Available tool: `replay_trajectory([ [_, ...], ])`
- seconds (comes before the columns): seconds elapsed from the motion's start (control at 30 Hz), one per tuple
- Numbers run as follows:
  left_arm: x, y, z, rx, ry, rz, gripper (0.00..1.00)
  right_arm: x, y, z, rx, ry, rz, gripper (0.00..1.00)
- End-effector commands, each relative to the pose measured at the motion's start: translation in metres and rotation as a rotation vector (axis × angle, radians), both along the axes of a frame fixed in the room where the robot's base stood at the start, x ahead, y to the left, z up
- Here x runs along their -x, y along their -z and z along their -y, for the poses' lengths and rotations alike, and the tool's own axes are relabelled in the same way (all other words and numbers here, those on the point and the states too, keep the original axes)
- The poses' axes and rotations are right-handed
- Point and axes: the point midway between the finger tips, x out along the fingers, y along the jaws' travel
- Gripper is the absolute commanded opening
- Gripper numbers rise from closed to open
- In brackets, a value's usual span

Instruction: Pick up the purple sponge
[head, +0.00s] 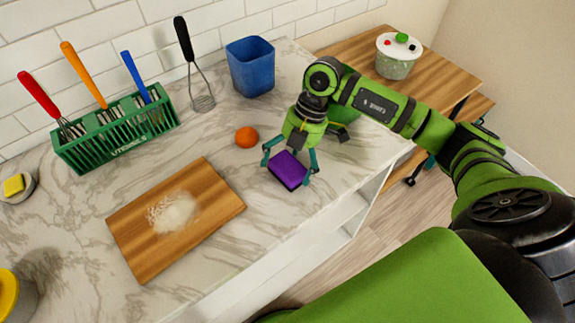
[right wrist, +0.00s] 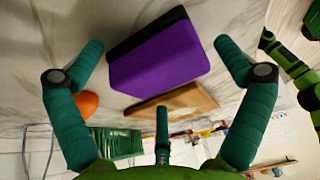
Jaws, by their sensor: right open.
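In the right wrist view the sponge (right wrist: 160,62) lies between the open teal fingers of the gripper (right wrist: 160,60), with visible gaps on both sides. The gripper is open and holds nothing. My left gripper is not in view.
An orange (head: 246,137) sits just left of the gripper. A wooden board (head: 135,250) with white powder lies further left. A wooden surface (head: 440,75) is at right.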

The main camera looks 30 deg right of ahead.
Motion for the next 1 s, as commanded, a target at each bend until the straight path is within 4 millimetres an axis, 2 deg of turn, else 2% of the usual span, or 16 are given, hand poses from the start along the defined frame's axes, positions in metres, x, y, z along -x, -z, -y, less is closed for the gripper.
replay_trajectory([
  [0.03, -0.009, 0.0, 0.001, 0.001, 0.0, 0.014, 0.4, 0.0, 0.0, 0.0, 0.0, 0.0, 0.0, 1.0],
  [0.13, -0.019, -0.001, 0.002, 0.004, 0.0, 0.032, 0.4, 0.0, 0.0, 0.0, 0.0, 0.0, 0.0, 1.0],
  [0.17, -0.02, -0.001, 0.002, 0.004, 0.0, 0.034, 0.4, 0.0, 0.0, 0.0, 0.0, 0.0, 0.0, 0.92],
  [0.2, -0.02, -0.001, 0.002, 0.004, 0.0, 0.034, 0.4, 0.0, 0.0, 0.0, 0.0, 0.0, 0.0, 0.76],
  [0.23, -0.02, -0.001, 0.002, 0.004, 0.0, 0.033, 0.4, 0.0, 0.0, 0.0, 0.0, 0.0, 0.0, 0.66],
  [0.3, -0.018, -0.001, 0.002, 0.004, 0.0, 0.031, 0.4, 0.0, 0.0, 0.0, 0.0, 0.0, 0.0, 0.5],
  [0.77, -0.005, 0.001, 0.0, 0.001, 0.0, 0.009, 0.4, 0.0, -0.001, 0.0, 0.0, -0.001, -0.001, 0.49],
  [0.87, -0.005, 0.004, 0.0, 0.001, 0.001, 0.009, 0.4, 0.0, -0.007, 0.0, 0.001, -0.001, 0.002, 0.49],
  [1.0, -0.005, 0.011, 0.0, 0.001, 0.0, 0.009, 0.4, -0.001, -0.024, 0.0, 0.001, -0.002, 0.006, 0.49],
])
